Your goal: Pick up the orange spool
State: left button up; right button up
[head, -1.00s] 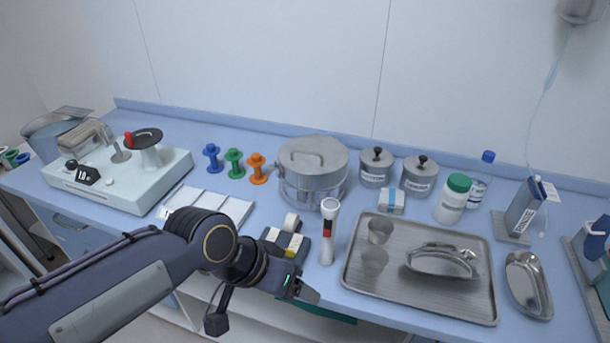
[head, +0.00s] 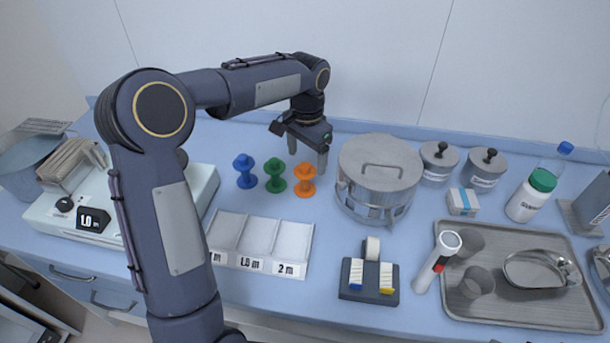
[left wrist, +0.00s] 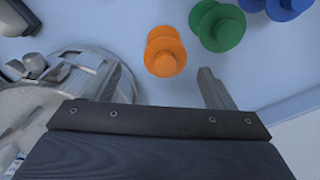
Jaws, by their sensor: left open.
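The orange spool (head: 305,180) stands upright on the blue counter, to the right of the green spool (head: 275,175) and the blue spool (head: 245,171). My left gripper (head: 307,158) is open above and just behind the orange spool, pointing down. In the left wrist view the orange spool (left wrist: 165,52) lies ahead of the fingertips, between their lines, with nothing between the fingers (left wrist: 158,85). The green spool (left wrist: 218,27) is beside it, and the blue spool (left wrist: 282,5) is cut off at the top right. My right gripper is not in view.
A steel drum (head: 380,180) stands close to the right of the orange spool. A three-part white tray (head: 262,238) marked with lengths lies in front. A tape dispenser (head: 368,290), a white tube (head: 437,262) and a steel tray (head: 525,310) are at the right front.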

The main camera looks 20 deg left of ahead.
aim_at(305, 165)
pick_arm(q)
jog(key=f, duration=0.4)
jog(key=f+p, duration=0.1)
jog(key=f, duration=0.2)
jog(key=shift+w+a, duration=0.2)
jog(key=shift+a, duration=0.1)
jog(key=c, duration=1.1)
